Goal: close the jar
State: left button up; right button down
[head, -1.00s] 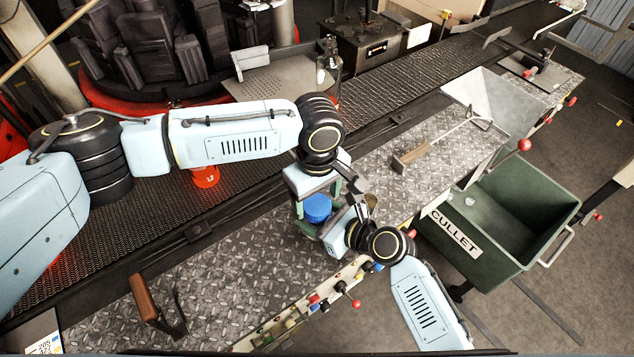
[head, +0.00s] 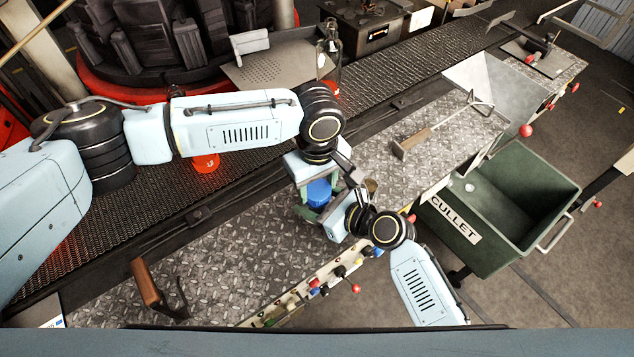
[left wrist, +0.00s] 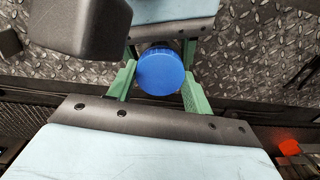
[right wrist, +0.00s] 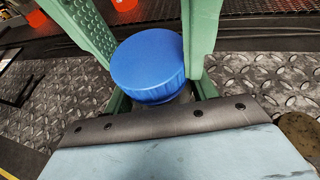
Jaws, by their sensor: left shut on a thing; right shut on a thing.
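A blue lid (head: 319,192) sits on top of the jar between my two grippers, above the metal bench. My left gripper (head: 316,188) reaches down from above, its green fingers on either side of the lid (left wrist: 161,72), shut on it. My right gripper (head: 328,208) comes in from the front right, lower down, shut on the jar. In the right wrist view a little of the grey glass jar (right wrist: 178,97) shows under the lid (right wrist: 148,64). The lid hides most of the jar. Whether the lid is fully seated cannot be told.
The diamond-plate bench (head: 240,245) holds a wooden-handled tool (head: 146,284) at left and another (head: 412,144) at right. A clear bottle (head: 328,60) and a glowing orange piece (head: 205,163) stand behind. A knobbed control rail (head: 300,291) edges the front; a green cullet bin (head: 515,205) stands right.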

pick_arm(q)
jog(key=shift+m, duration=1.1)
jog(key=o, duration=1.1)
jog(key=shift+r, duration=2.25)
jog(key=shift+c, duration=0.4)
